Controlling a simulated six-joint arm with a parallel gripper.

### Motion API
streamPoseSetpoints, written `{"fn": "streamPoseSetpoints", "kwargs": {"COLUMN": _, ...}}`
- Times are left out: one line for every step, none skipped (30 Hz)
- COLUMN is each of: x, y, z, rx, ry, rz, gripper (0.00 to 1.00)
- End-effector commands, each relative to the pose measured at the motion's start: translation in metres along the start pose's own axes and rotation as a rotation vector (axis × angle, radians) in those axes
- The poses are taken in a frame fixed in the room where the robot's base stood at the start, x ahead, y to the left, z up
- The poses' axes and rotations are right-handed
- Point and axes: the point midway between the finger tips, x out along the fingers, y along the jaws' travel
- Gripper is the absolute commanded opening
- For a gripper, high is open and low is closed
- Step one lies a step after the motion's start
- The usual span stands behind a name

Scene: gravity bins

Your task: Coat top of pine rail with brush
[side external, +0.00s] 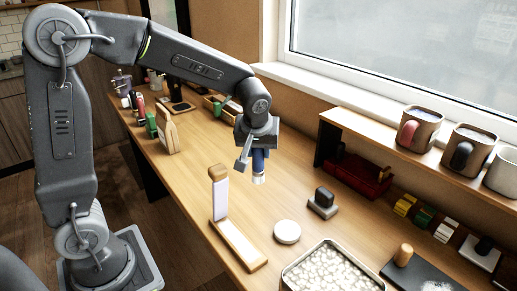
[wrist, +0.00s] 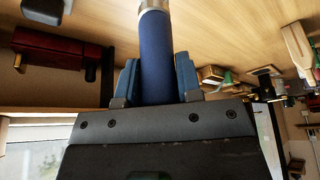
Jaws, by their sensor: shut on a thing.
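My gripper (side external: 256,148) is shut on the blue handle of a brush (side external: 258,166) and holds it pointing down above the table. In the wrist view the blue handle (wrist: 155,55) sits between the two finger pads of my gripper (wrist: 157,80), with a metal collar at the picture's top edge. The bristles are not clearly visible. A pale wooden piece, which looks like the pine rail (side external: 238,244), lies at the table's front edge, below and left of the brush and apart from it. An upright wooden post (side external: 219,194) with a whitish face stands at its far end.
A round white disc (side external: 287,232), a dark-handled block (side external: 322,203) and a tray of white pebbles (side external: 333,270) stand right of the rail. A shelf with mugs (side external: 419,129) runs under the window. Table around the brush is clear.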

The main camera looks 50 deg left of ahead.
Motion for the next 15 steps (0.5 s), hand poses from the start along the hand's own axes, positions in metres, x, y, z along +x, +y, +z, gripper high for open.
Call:
{"fn": "streamPoseSetpoints", "kwargs": {"x": 0.000, "y": 0.000, "z": 0.000, "rx": 0.000, "ry": 0.000, "rz": 0.000, "gripper": 0.01}}
{"fn": "streamPoseSetpoints", "kwargs": {"x": 0.000, "y": 0.000, "z": 0.000, "rx": 0.000, "ry": 0.000, "rz": 0.000, "gripper": 0.00}}
{"fn": "streamPoseSetpoints", "kwargs": {"x": 0.000, "y": 0.000, "z": 0.000, "rx": 0.000, "ry": 0.000, "rz": 0.000, "gripper": 0.00}}
{"fn": "streamPoseSetpoints", "kwargs": {"x": 0.000, "y": 0.000, "z": 0.000, "rx": 0.000, "ry": 0.000, "rz": 0.000, "gripper": 0.00}}
{"fn": "streamPoseSetpoints", "kwargs": {"x": 0.000, "y": 0.000, "z": 0.000, "rx": 0.000, "ry": 0.000, "rz": 0.000, "gripper": 0.00}}
{"fn": "streamPoseSetpoints", "kwargs": {"x": 0.000, "y": 0.000, "z": 0.000, "rx": 0.000, "ry": 0.000, "rz": 0.000, "gripper": 0.00}}
{"fn": "streamPoseSetpoints", "kwargs": {"x": 0.000, "y": 0.000, "z": 0.000, "rx": 0.000, "ry": 0.000, "rz": 0.000, "gripper": 0.00}}
{"fn": "streamPoseSetpoints", "kwargs": {"x": 0.000, "y": 0.000, "z": 0.000, "rx": 0.000, "ry": 0.000, "rz": 0.000, "gripper": 0.00}}
{"fn": "streamPoseSetpoints", "kwargs": {"x": 0.000, "y": 0.000, "z": 0.000, "rx": 0.000, "ry": 0.000, "rz": 0.000, "gripper": 0.00}}
{"fn": "streamPoseSetpoints", "kwargs": {"x": 0.000, "y": 0.000, "z": 0.000, "rx": 0.000, "ry": 0.000, "rz": 0.000, "gripper": 0.00}}
{"fn": "streamPoseSetpoints", "kwargs": {"x": 0.000, "y": 0.000, "z": 0.000, "rx": 0.000, "ry": 0.000, "rz": -0.001, "gripper": 0.00}}
{"fn": "streamPoseSetpoints", "kwargs": {"x": 0.001, "y": 0.000, "z": 0.002, "rx": 0.004, "ry": -0.004, "rz": -0.006, "gripper": 0.00}}
{"fn": "streamPoseSetpoints", "kwargs": {"x": 0.002, "y": 0.001, "z": 0.004, "rx": 0.008, "ry": -0.009, "rz": -0.014, "gripper": 0.00}}
{"fn": "streamPoseSetpoints", "kwargs": {"x": 0.003, "y": 0.001, "z": 0.007, "rx": 0.016, "ry": -0.018, "rz": -0.029, "gripper": 0.00}}
{"fn": "streamPoseSetpoints", "kwargs": {"x": 0.005, "y": 0.001, "z": 0.014, "rx": 0.030, "ry": -0.033, "rz": -0.055, "gripper": 0.00}}
